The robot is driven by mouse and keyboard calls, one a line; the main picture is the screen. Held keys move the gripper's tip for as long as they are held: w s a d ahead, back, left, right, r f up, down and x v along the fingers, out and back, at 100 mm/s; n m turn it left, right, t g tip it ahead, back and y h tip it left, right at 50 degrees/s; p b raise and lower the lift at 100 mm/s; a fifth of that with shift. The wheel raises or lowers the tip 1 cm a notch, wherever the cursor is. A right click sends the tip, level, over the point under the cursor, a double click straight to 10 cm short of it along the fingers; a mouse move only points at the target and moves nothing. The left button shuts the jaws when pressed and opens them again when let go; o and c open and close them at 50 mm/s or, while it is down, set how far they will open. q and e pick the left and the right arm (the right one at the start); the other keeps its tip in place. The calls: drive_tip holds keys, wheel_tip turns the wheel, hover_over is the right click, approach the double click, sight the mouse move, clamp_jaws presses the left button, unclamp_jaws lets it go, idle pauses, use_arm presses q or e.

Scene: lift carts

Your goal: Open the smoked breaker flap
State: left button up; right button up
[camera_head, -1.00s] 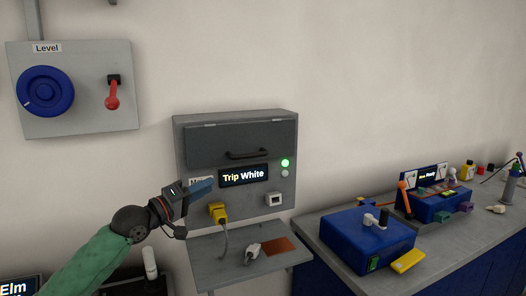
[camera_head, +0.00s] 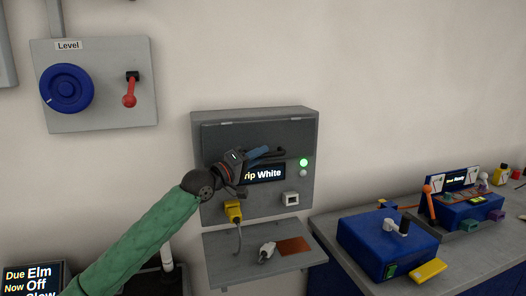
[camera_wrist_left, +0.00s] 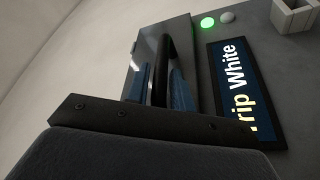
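The smoked breaker flap (camera_head: 225,138) is a dark panel across the upper front of a grey wall box and looks closed. Its black bar handle (camera_head: 278,151) runs along its lower part. My left gripper (camera_head: 266,154) is at this handle. In the left wrist view the handle (camera_wrist_left: 163,62) stands between the two blue fingers (camera_wrist_left: 161,92). I cannot tell whether they press on it. The gripper hides part of the handle and of the display (camera_head: 273,174), which shows "White". My right gripper is not in view.
A green lamp (camera_head: 303,162), a yellow plug (camera_head: 234,211) and a white switch (camera_head: 290,198) are on the box. A small shelf (camera_head: 225,262) juts out below. A "Level" panel (camera_head: 105,112) hangs at left, and a bench with a blue box (camera_head: 385,245) stands at right.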

use_arm(q)
drive_tip(key=shift+x, duration=0.85)
clamp_jaws()
